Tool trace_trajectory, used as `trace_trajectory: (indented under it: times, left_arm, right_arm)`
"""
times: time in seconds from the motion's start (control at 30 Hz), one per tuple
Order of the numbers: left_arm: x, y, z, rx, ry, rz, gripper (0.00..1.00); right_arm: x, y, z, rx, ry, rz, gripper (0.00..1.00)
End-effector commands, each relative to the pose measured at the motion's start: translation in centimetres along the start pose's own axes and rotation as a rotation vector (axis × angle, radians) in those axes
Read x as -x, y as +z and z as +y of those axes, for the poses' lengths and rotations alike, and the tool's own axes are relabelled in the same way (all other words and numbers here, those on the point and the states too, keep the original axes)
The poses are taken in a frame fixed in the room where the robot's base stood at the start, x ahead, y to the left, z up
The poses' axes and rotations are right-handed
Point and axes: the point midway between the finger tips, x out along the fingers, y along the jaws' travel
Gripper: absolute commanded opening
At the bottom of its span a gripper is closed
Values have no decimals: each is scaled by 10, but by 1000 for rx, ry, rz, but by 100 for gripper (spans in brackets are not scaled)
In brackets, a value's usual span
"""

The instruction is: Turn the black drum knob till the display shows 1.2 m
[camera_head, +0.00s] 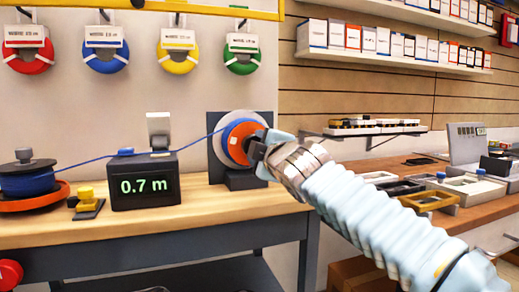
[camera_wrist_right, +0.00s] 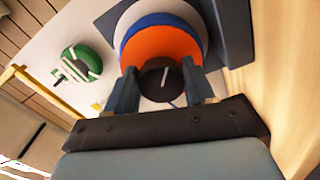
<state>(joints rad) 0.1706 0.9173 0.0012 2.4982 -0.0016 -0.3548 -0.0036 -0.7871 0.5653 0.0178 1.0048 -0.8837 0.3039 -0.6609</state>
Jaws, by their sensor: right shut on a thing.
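The display (camera_head: 145,187) on the black box reads 0.7 m in green digits. The drum (camera_head: 238,130), with an orange face and white rim, stands on a dark mount to the right of the box. My right gripper (camera_head: 256,146) reaches it from the right and is shut on the black drum knob. In the right wrist view the black knob (camera_wrist_right: 163,79), with a white line on its face, sits between the two fingers of the right gripper (camera_wrist_right: 163,90). The orange drum face (camera_wrist_right: 160,45) is behind it. My left gripper is not in view.
A blue cable (camera_head: 100,157) runs from the blue spool (camera_head: 30,181) at left over the box to the drum. A small yellow-topped device (camera_head: 87,202) sits left of the box. Colored coils (camera_head: 105,52) hang above. The wooden bench front (camera_head: 150,230) is clear.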

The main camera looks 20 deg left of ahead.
Motion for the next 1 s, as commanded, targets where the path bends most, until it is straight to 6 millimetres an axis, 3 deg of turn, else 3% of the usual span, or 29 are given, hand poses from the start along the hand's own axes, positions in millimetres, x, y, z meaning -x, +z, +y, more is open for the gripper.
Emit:
trace_trajectory:
  times: [0.07,0.1,0.27,0.53,0.67,1.0]
  left_arm:
    - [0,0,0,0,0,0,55]
    - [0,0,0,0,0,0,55]
    - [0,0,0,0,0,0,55]
    - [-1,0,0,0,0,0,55]
    - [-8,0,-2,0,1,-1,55]
    - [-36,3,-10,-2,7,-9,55]
  right_arm:
    - [-1,1,-2,1,-4,-4,23]
    - [-1,2,-2,1,-4,-4,56]
    - [0,1,-1,1,-3,-3,78]
    - [1,0,-1,1,-1,-1,78]
    - [12,0,-2,1,0,0,78]
    - [92,2,-4,0,0,0,78]
